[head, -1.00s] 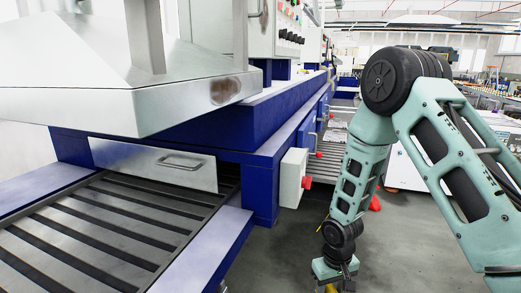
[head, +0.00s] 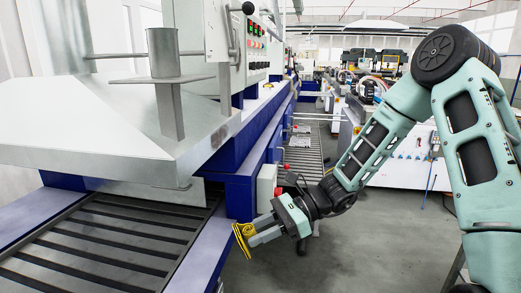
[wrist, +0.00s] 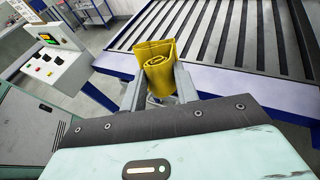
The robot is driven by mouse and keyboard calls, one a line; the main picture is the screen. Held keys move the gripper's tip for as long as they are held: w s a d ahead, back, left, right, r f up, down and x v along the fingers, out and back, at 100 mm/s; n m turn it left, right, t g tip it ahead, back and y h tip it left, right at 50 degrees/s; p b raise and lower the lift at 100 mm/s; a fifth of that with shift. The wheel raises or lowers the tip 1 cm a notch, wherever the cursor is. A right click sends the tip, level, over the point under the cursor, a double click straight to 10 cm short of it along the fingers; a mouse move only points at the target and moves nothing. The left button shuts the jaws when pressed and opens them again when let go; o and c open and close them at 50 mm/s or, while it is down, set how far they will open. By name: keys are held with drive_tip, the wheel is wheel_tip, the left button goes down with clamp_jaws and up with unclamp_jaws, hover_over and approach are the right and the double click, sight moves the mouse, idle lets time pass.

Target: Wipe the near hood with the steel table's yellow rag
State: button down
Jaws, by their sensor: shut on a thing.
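The near hood (head: 130,150) is a pale metal canopy at the left of the head view, over the slatted conveyor. I see no clear stain on its visible faces now. My gripper (head: 250,238) is low and to the right of the hood, beside the conveyor's blue side rail, apart from the hood. It is shut on the yellow rag (head: 240,241), which sticks out beyond the fingertips. In the wrist view the rag (wrist: 158,66) is a folded, rolled bundle between the two fingers. The steel table cannot be made out for certain.
The slatted conveyor (head: 95,245) runs below the hood, with a blue-edged rail (head: 205,250). A control box with red button (head: 267,187) sits on the blue machine frame behind my gripper. Grey floor (head: 350,260) is open to the right.

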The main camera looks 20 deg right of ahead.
drive_tip(key=w+d+r+m+t+p, duration=0.2)
drive_tip(key=w+r+m+t, duration=0.15)
drive_tip(key=r, duration=0.45)
drive_tip(key=w+d+r+m+t+p, duration=0.1)
drive_tip(key=w+d+r+m+t, duration=0.1)
drive_tip(key=w+r+t, duration=0.45)
drive_tip(key=shift+g, duration=0.7)
drive_tip(key=shift+w+a+r+b, duration=0.1)
drive_tip(key=shift+a+r+b, duration=0.25)
drive_tip(key=shift+a, duration=0.45)
drive_tip(key=shift+w+a+r+b, duration=0.1)
drive_tip(key=shift+a+r+b, duration=0.25)
drive_tip(key=shift+a, duration=0.5)
drive_tip(key=shift+w+a+r+b, duration=0.1)
drive_tip(key=shift+a+r+b, duration=0.25)
drive_tip(key=shift+a, duration=0.45)
drive_tip(key=shift+w+a, duration=0.4)
drive_tip(key=shift+a, duration=0.15)
drive_tip(key=shift+w+d+p, duration=0.35)
drive_tip(key=shift+w+d, duration=0.6)
drive_tip(key=shift+w, duration=0.2)
drive_tip(key=shift+w+d+p, duration=0.45)
drive_tip(key=shift+w+d, duration=0.55)
drive_tip(key=shift+w, duration=0.45)
drive_tip(key=shift+w+d+p, duration=0.5)
drive_tip(key=shift+w+d, duration=0.55)
drive_tip(key=shift+w, duration=0.45)
drive_tip(key=shift+w+d+p, duration=0.45)
drive_tip(key=shift+w+d, duration=0.55)
drive_tip(key=shift+w, duration=0.45)
